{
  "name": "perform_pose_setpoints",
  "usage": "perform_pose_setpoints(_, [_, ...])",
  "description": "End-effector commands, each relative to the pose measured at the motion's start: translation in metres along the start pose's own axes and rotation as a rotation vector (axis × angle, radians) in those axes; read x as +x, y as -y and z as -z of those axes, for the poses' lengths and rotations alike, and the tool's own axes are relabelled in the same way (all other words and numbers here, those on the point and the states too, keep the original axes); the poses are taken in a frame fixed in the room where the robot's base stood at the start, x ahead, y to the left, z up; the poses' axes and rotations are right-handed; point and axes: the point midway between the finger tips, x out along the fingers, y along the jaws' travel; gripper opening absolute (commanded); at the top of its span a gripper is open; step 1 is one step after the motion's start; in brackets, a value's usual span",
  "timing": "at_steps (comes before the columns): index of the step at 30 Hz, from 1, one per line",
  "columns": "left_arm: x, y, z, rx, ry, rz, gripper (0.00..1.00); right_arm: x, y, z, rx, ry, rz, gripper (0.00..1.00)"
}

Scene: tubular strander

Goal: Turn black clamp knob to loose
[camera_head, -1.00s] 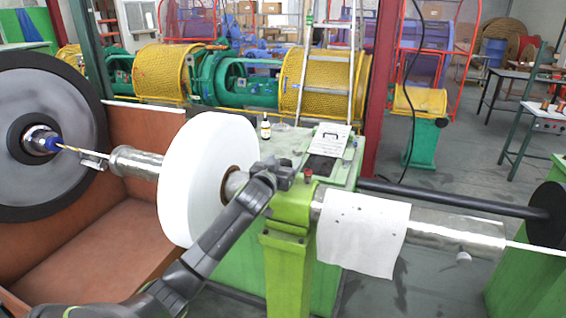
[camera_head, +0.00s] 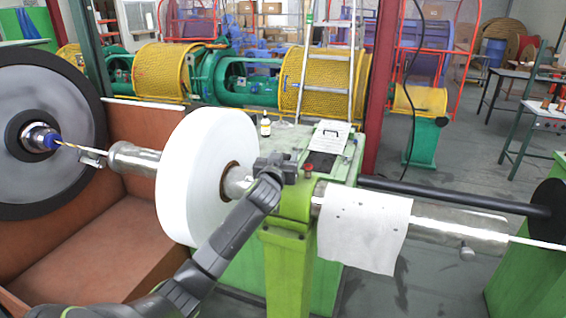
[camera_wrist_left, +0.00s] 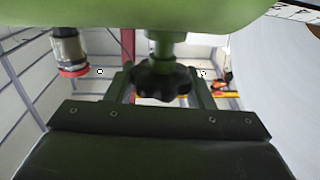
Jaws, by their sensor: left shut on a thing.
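The black clamp knob (camera_wrist_left: 162,82) shows in the left wrist view as a lobed knob on a green stem under the green housing (camera_wrist_left: 150,12). My left gripper (camera_wrist_left: 162,88) has a finger on each side of the knob and is shut on it. In the head view, my left gripper (camera_head: 275,168) is at the green stand (camera_head: 290,212), between the white roll and the red knob. The clamp knob is hidden there. My right gripper is not in view.
A large white roll (camera_head: 200,180) sits on the shaft just left of my left gripper. A red knob (camera_head: 308,170) is close on its right. A white cloth (camera_head: 362,230) hangs over the shaft at right. A small bottle (camera_head: 265,124) stands on the green cabinet behind.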

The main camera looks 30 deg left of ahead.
Motion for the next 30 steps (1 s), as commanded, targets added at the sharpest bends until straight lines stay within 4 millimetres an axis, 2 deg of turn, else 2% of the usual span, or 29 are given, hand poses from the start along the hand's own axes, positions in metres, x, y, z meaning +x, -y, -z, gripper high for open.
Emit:
perform_pose_setpoints(1, [0.0, -0.002, -0.004, -0.004, -0.003, 0.026, 0.25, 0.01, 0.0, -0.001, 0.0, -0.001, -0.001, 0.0])
perform_pose_setpoints(6, [0.0, -0.002, -0.005, -0.004, -0.003, 0.142, 0.25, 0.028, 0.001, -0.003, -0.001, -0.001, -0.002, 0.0])
perform_pose_setpoints(15, [0.0, -0.001, -0.003, -0.003, -0.002, 0.322, 0.25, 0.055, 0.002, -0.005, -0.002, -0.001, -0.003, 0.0])
perform_pose_setpoints(21, [0.0, -0.001, -0.001, -0.001, -0.001, 0.385, 0.25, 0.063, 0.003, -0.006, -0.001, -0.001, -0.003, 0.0])
perform_pose_setpoints(30, [0.0, 0.0, 0.0, 0.0, 0.0, 0.407, 0.25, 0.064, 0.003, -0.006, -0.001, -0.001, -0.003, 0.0])
